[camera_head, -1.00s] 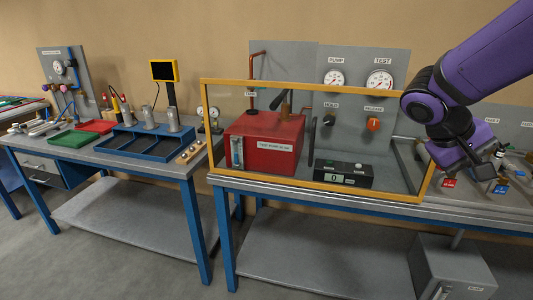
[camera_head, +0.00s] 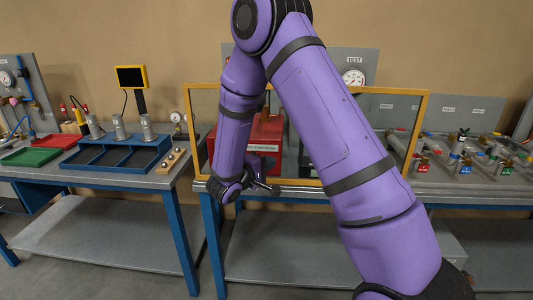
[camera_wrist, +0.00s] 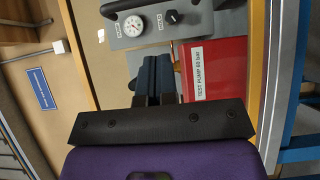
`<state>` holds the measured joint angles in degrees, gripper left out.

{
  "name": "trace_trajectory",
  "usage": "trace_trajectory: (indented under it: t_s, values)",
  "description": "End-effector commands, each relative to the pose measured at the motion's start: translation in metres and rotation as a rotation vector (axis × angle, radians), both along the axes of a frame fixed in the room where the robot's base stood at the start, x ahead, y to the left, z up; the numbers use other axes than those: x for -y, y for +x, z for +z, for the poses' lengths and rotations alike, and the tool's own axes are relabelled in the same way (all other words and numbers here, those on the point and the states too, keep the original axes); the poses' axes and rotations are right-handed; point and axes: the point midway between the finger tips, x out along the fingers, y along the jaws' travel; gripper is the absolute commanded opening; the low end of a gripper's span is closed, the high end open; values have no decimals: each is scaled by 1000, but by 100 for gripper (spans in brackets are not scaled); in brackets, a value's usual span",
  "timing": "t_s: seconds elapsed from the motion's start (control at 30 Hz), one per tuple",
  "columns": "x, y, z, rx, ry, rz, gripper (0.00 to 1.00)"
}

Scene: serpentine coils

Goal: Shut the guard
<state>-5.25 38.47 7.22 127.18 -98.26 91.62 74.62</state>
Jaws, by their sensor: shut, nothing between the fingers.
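The guard is a yellow-framed clear panel (camera_head: 405,92) standing upright at the bench front, across the test pump; I cannot tell whether it is fully shut. Its yellow edge runs down the right of the wrist view (camera_wrist: 257,62). The red test pump (camera_head: 266,133) is partly hidden by my arm; its labelled face shows in the wrist view (camera_wrist: 217,70). My gripper (camera_head: 274,190) is by the guard's lower left, low at the bench edge. In the wrist view its dark fingers (camera_wrist: 155,78) are together and empty. Whether they touch the frame is unclear.
A gauge panel (camera_head: 352,62) stands behind the pump. The left bench holds a blue tray (camera_head: 112,150) and brass fittings (camera_head: 170,160). Right of the guard are valves and pipes (camera_head: 465,150). A gap separates the two benches. My arm hides much of the guard's middle.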

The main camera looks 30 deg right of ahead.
Motion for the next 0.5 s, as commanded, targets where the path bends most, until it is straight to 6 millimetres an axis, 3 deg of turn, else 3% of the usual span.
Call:
trace_trajectory:
  t_s: [0.27,0.5]
  values:
    - [7,10,-9,13,-12,30,0]
    - [46,23,-9,11,-12,27,0]
